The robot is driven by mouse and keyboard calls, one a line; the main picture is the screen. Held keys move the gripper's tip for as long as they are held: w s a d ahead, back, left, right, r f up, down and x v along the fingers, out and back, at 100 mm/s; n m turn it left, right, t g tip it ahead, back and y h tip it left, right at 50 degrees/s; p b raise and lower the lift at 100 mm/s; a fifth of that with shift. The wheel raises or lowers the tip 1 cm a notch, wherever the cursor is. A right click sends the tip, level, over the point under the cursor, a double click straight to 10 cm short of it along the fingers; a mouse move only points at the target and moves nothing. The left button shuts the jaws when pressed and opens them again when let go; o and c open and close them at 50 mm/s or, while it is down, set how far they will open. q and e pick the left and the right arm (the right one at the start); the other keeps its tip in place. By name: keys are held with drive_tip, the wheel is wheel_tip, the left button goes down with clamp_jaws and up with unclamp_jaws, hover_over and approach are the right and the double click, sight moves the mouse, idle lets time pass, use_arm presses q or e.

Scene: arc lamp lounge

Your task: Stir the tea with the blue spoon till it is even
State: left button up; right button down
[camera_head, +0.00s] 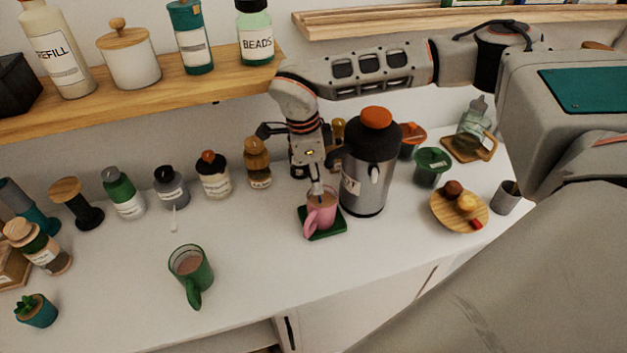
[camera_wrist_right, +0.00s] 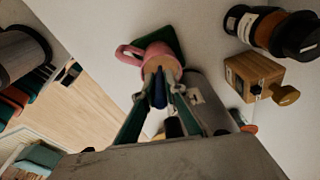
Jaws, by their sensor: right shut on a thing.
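A pink mug (camera_head: 322,216) stands on a dark green coaster (camera_head: 332,231) on the white counter. It also shows in the wrist view (camera_wrist_right: 157,58), with brown liquid in it. My right gripper (camera_head: 316,185) points down over the mug's mouth. In the wrist view its fingers (camera_wrist_right: 158,98) are shut on the blue spoon (camera_wrist_right: 158,86), which reaches down toward the brown liquid. The spoon's lower end is hidden. Whether the tea is even cannot be told. My left gripper is out of view.
A steel flask (camera_head: 367,175) with an orange lid stands close right of the pink mug. A green mug (camera_head: 190,267) with brown contents stands at front left. Several jars line the back; a wooden plate (camera_head: 446,210) is at right.

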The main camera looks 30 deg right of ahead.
drive_tip(key=shift+r, duration=3.85)
drive_tip(key=shift+r, duration=2.45)
